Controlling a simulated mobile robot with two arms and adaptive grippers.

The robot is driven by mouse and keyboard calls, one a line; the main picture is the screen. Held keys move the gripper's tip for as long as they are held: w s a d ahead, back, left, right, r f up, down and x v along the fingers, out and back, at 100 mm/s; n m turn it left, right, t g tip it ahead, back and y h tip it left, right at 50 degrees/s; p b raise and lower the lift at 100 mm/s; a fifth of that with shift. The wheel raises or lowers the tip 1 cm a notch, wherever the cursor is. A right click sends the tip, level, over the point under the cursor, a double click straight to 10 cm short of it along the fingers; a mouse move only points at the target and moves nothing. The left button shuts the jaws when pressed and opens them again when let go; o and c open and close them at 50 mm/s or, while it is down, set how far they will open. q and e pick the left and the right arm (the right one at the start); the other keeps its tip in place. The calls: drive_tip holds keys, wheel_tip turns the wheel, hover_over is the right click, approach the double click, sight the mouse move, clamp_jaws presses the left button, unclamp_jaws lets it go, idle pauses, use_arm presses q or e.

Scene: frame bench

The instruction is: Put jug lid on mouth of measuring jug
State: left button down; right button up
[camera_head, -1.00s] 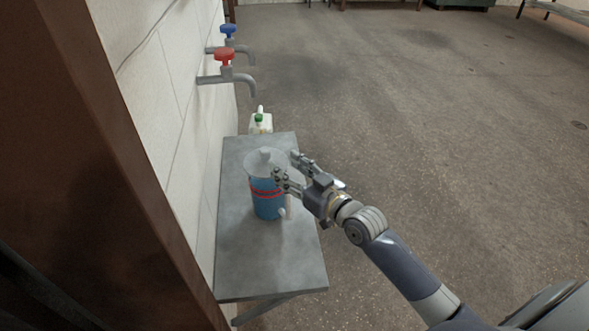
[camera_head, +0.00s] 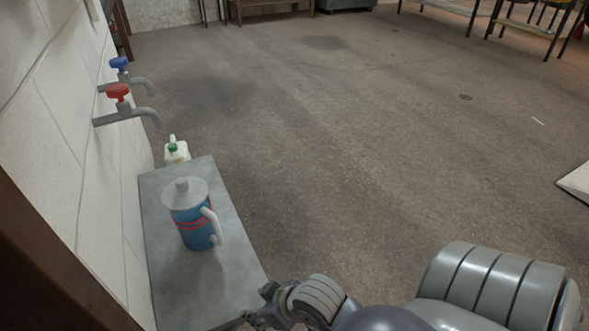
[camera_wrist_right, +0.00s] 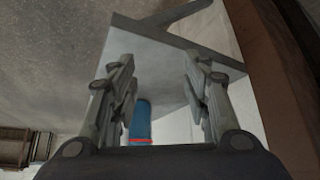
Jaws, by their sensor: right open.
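The blue measuring jug (camera_head: 196,232) with red bands and a pale handle stands upright on the grey metal bench. The grey jug lid (camera_head: 184,193), with a knob on top, sits over the jug's mouth and looks about level. My right gripper (camera_head: 240,323) is low at the bottom of the head view, apart from the jug, and partly cut off by the frame edge. In the right wrist view its two fingers (camera_wrist_right: 160,95) are spread with nothing between them held; the blue jug (camera_wrist_right: 139,122) shows beyond them. My left gripper is not in view.
The grey bench (camera_head: 160,285) stands against the white block wall. Red (camera_head: 117,91) and blue (camera_head: 119,63) handled taps stick out of the wall. A white bottle with a green cap (camera_head: 175,151) is behind the bench's far end. Open floor lies to the right.

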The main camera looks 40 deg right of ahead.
drive_tip(key=s+d+m+g+h, duration=0.1)
drive_tip(key=s+g, duration=0.2)
drive_tip(key=s, duration=0.6)
drive_tip(key=shift+d+f, duration=0.4)
drive_tip(key=shift+f, duration=0.05)
